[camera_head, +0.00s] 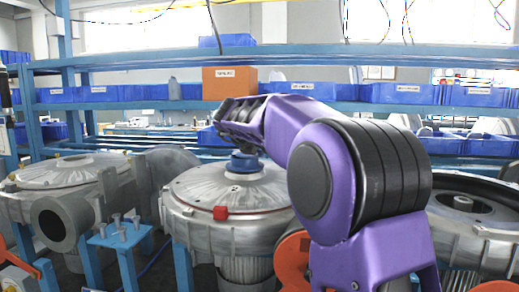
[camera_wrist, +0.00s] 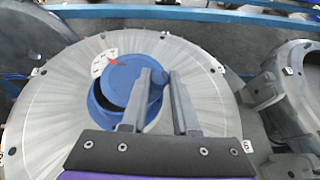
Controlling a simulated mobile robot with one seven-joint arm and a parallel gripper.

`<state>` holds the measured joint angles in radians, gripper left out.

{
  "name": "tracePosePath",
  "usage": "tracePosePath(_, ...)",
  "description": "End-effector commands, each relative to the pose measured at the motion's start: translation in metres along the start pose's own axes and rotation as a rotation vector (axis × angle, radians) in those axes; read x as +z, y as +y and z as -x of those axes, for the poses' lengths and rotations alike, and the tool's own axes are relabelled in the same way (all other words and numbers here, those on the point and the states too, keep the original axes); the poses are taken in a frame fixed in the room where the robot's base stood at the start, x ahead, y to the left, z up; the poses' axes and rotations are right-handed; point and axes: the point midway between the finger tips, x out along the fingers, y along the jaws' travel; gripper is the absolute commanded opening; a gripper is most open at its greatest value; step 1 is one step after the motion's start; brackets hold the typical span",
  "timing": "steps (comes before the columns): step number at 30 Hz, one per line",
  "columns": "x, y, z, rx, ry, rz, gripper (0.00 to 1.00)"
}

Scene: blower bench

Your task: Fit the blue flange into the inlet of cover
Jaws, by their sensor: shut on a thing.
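The blue flange (camera_head: 243,163) is at the middle of the top of the grey metal cover (camera_head: 190,192), directly under my arm's end. In the wrist view the flange (camera_wrist: 122,78) shows as a round blue piece over the central inlet of the cover (camera_wrist: 60,95), with a lower blue rim showing at its left. My gripper (camera_wrist: 163,78) is shut on the right side of the flange, and its fingers cover part of it. The inlet edge is mostly hidden, so I cannot tell how well the flange is seated.
A small red block (camera_head: 221,212) sits on the cover's front rim. Another blower housing (camera_head: 60,175) stands at left and an open one (camera_head: 470,215) at right. A blue stand with bolts (camera_head: 115,237) is in front. Blue shelves with bins (camera_head: 400,93) and an orange box (camera_head: 229,82) are behind.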

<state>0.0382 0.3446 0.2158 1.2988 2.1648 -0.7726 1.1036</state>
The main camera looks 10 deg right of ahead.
Motion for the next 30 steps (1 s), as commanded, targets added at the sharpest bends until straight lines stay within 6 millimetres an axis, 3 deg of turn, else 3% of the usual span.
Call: tracePosePath(30, -0.0056, 0.0, -0.0029, -0.005, -0.002, -0.003, 0.0)
